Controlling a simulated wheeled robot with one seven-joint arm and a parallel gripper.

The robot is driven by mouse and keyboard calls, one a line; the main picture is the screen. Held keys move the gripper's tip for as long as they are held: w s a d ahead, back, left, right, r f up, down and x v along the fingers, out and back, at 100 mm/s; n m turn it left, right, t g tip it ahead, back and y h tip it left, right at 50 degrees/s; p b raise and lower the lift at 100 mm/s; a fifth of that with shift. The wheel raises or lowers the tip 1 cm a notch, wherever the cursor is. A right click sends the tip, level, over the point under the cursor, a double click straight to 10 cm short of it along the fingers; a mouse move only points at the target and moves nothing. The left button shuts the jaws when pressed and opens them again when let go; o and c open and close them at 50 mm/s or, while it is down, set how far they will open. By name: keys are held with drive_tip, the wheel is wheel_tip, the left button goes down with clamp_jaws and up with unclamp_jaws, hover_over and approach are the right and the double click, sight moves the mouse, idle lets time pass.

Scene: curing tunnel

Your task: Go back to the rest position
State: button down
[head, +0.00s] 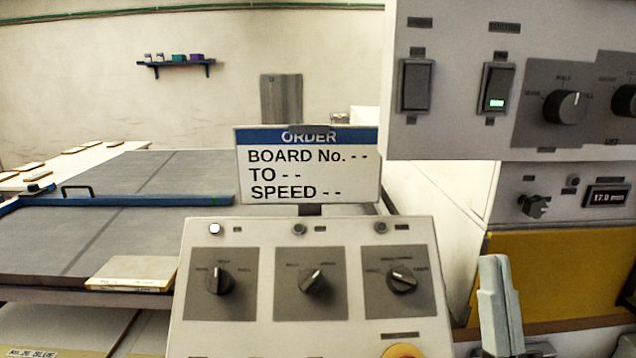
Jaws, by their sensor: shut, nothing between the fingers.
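My gripper (494,264) shows at the lower right edge of the head view, as pale grey fingers pointing up. It is shut and empty. It stands right of the sloped control panel (240,335) and in front of the yellow panel (560,262); I cannot tell how far it is from either.
An order sign (307,171) reads "BOARD No. - -, TO - -, SPEED - -". A grey cabinet (455,135) with switches and knobs overhangs at upper right. A display (606,196) reads 17.0 mm. A dark belt (110,220) with a blue bar (130,201) lies left.

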drive_tip(key=s+f+g+p, duration=0.1)
drive_tip(key=s+f+g, duration=0.4)
drive_tip(key=s+f, duration=0.45)
drive_tip(key=s+f+g+p, duration=0.2)
drive_tip(key=s+f+g, duration=0.4)
drive_tip(key=f, duration=0.6)
drive_tip(key=s+f+m+g+h, duration=0.1)
drive_tip(key=s+f+g, duration=0.2)
drive_tip(key=s, duration=0.9)
drive_tip(key=shift+s+d+f+h+p, duration=0.2)
drive_tip(key=shift+d+f+h+p, duration=0.15)
drive_tip(key=shift+f, duration=0.55)
